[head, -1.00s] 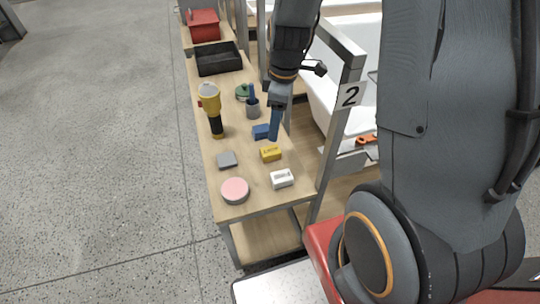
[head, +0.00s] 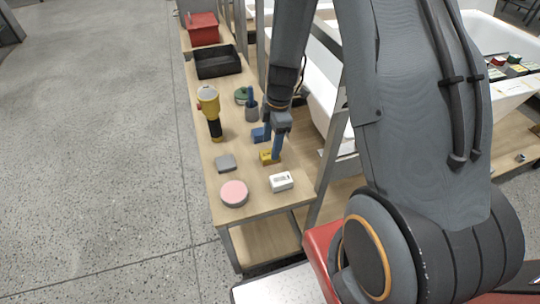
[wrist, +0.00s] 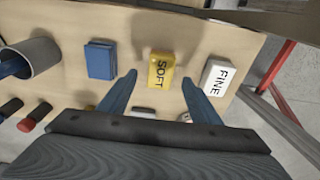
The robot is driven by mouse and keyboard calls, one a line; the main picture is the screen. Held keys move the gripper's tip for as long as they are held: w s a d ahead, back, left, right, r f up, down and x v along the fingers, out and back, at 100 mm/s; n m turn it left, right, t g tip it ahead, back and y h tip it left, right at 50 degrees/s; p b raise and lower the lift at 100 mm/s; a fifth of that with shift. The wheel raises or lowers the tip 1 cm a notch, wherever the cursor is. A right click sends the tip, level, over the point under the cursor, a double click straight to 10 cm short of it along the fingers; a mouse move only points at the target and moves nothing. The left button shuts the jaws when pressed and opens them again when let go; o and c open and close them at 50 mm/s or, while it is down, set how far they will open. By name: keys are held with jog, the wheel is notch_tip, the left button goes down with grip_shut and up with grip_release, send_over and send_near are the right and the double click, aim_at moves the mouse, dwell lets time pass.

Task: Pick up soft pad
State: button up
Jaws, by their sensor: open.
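The soft pad is a yellow block (wrist: 161,72) marked "SOFT" in the wrist view, lying on the wooden bench top. In the head view the yellow pad (head: 267,157) is partly hidden by my gripper (head: 272,145). In the wrist view my gripper (wrist: 160,92) is open, with its blue fingers spread on either side of the pad's near end. The jaws are empty. I cannot tell how high the fingertips are above the pad.
A white block (wrist: 217,78) marked "FINE" lies close right of the pad, and a blue block (wrist: 101,61) lies to the left. A grey cup (wrist: 38,56) stands farther left. A pink round pad (head: 234,193) and a grey block (head: 226,163) lie nearby on the bench.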

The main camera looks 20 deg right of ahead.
aim_at(270, 153)
jog(key=shift+a+f+p, duration=0.2)
jog(key=shift+f+p, duration=0.1)
jog(key=shift+f, duration=1.25)
jog(key=shift+c, duration=0.5)
jog(key=c, duration=1.1)
jog(key=shift+r, duration=0.15)
jog(key=shift+r+b, duration=0.95)
jog(key=shift+r, duration=3.95)
